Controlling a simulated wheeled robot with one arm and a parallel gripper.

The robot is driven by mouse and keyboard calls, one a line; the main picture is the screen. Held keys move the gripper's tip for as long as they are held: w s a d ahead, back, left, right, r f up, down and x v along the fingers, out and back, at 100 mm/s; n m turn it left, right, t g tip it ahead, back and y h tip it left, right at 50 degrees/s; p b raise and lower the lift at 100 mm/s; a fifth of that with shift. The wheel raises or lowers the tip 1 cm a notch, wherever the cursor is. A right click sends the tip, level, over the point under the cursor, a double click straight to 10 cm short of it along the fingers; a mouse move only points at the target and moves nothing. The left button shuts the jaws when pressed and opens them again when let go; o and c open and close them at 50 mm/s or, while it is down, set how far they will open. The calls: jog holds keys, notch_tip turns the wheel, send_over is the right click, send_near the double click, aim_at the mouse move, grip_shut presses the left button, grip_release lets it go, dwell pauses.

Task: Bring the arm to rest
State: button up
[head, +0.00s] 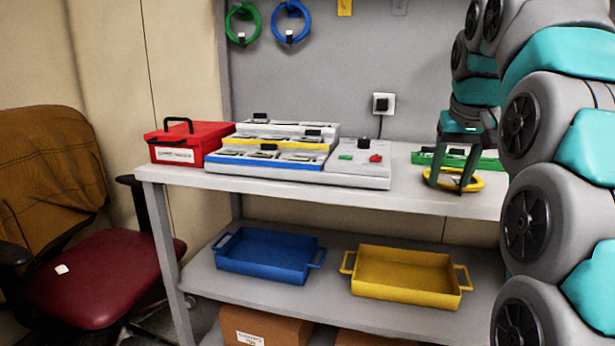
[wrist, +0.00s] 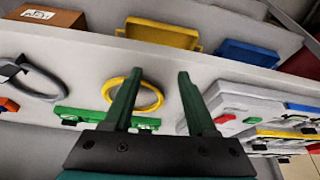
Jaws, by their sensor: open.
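My gripper (head: 450,178) hangs over the right part of the workbench top (head: 410,200), fingers pointing down. In the wrist view my gripper (wrist: 158,76) has its two green fingers spread apart, with nothing between the tips. A yellow ring (head: 478,183) appears to lie on the bench by the fingers. In the wrist view the yellow ring (wrist: 158,99) shows partly behind one finger; I cannot tell whether they touch. My arm bends down from the upper right in the head view.
A grey pump rack (head: 345,178) and red case (head: 172,148) stand left of my gripper. A green holder (head: 488,163) is behind it. A blue tray (head: 265,258) and yellow tray (head: 405,275) sit on the lower shelf. A chair (head: 95,275) stands at left.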

jog(key=s+a+f+n+g, duration=0.1)
jog(key=s+a+f+g, duration=0.2)
jog(key=s+f, duration=1.2)
jog(key=s+a+f+g, duration=0.3)
jog(key=s+a+f, duration=0.6)
jog(key=s+f, duration=0.7)
jog(key=s, duration=0.4)
jog(key=shift+f+n+y, duration=0.25)
jog(key=shift+n+y, duration=0.15)
